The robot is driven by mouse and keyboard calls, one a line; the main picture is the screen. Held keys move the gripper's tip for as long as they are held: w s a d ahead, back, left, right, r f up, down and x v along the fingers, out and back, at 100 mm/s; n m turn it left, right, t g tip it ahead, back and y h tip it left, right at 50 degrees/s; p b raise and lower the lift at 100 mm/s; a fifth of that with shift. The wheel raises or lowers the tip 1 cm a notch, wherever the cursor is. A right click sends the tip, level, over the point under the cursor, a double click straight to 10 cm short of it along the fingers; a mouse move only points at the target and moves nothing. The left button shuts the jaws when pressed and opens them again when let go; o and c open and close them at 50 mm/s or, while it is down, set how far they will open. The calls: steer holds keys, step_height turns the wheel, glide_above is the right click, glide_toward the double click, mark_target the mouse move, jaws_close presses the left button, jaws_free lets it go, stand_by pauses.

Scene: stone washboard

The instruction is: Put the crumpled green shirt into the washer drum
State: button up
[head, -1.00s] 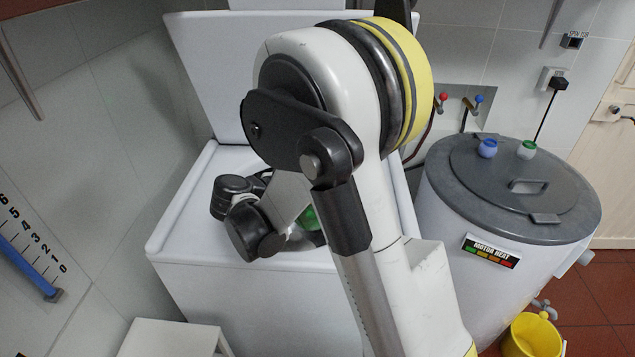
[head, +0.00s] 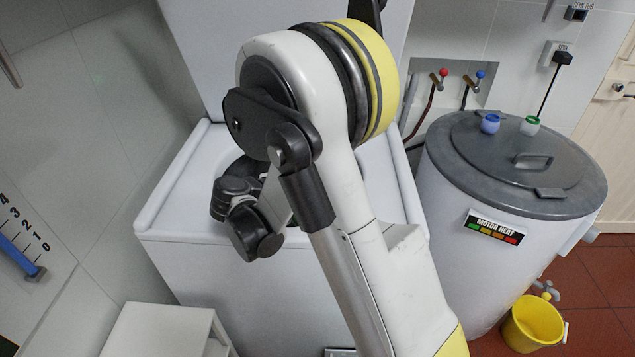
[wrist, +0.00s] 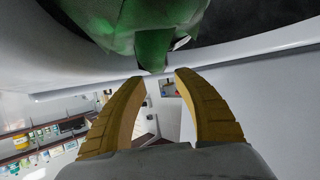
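The crumpled green shirt (wrist: 145,25) shows at the top of the wrist view, against the dark drum opening (wrist: 245,15) and the pale rim. One pointed fold hangs down to the gap at my fingertips. My gripper (wrist: 160,77) has its two yellow-padded fingers apart, with a clear gap between them. The fingers do not visibly pinch the cloth; whether they touch it I cannot tell. In the head view the white washer (head: 200,275) stands with its lid (head: 190,50) raised. My arm covers much of its top opening, and hides the shirt and my fingers.
A round grey-lidded tank (head: 470,260) stands close to the washer's right. A yellow bucket (head: 532,322) is on the red floor at lower right. A low white stool (head: 155,330) is at the lower left. A tiled wall (head: 95,130) bounds the left side.

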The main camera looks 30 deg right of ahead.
steer(key=shift+s+f, duration=0.1)
steer(key=shift+f, duration=0.05)
steer(key=v, duration=1.2)
steer(key=s+n+y, duration=0.2)
steer(key=s+d+r+n+y, duration=0.1)
steer(key=s+n+y, duration=0.1)
steer(key=n, duration=0.1)
steer(key=s+d+r+n+t+y, duration=0.1)
steer(key=s+n+y, duration=0.1)
steer(key=shift+d+n, duration=0.1)
steer(key=shift+n, duration=0.3)
steer(key=s+n+y, duration=0.1)
steer(key=s+a+n+y, duration=0.1)
steer(key=s+n+y, duration=0.1)
steer(key=s, duration=0.1)
steer(key=shift+a+r+t, duration=0.2)
steer(key=shift+a+t, duration=0.15)
steer(key=shift+t, duration=0.05)
steer(key=s+a+r+n+t+y, duration=0.1)
steer(key=s+a+n+t+y, duration=0.1)
steer(key=s+a+n+y, duration=0.2)
steer(key=shift+s+a+n+t, duration=0.4)
steer(key=shift+s+n, duration=0.1)
steer(key=shift+s, duration=0.25)
steer(key=shift+d, duration=0.1)
